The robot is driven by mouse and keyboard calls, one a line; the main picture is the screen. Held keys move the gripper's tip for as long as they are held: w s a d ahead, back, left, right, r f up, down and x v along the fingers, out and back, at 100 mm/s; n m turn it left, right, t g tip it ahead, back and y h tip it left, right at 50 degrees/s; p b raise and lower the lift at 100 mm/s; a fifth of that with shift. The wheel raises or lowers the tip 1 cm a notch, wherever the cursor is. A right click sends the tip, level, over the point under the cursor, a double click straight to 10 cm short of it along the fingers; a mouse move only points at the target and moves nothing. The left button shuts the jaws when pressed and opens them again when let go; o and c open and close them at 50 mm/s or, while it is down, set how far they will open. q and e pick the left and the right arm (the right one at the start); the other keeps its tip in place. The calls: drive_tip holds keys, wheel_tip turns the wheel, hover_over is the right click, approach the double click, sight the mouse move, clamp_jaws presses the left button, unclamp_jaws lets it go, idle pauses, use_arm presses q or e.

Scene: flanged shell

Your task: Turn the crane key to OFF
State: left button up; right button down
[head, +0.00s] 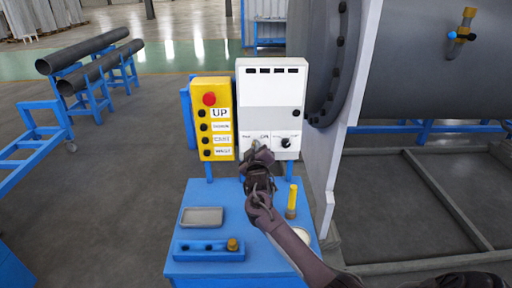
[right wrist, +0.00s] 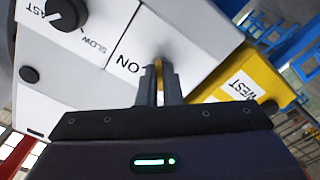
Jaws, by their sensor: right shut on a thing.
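The white control box (head: 272,92) stands upright on the blue stand, with a row of dark slots near its top. My right gripper (head: 257,150) is at the lower left of its front face, in front of the crane key, which it hides in the head view. In the right wrist view my right gripper (right wrist: 160,78) is shut on the key (right wrist: 158,66), of which only a small brass-coloured bit shows between the fingertips. An ON label (right wrist: 127,64) is beside the fingers. I cannot read the key's exact angle. My left gripper is out of view.
A black FAST/SLOW knob (head: 286,143) is right of the key. The yellow push-button box (head: 221,140) with a red button is to the left. The blue stand (head: 215,265) holds a grey tray (head: 202,217) and a yellow cylinder (head: 292,198). A large grey flanged shell (head: 425,75) is close on the right.

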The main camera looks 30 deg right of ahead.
drive_tip(key=shift+n, duration=0.5)
drive_tip(key=c, duration=1.6)
unclamp_jaws()
drive_tip(key=b+v, duration=0.2)
drive_tip(key=v, duration=0.6)
drive_tip(key=shift+w, duration=0.1)
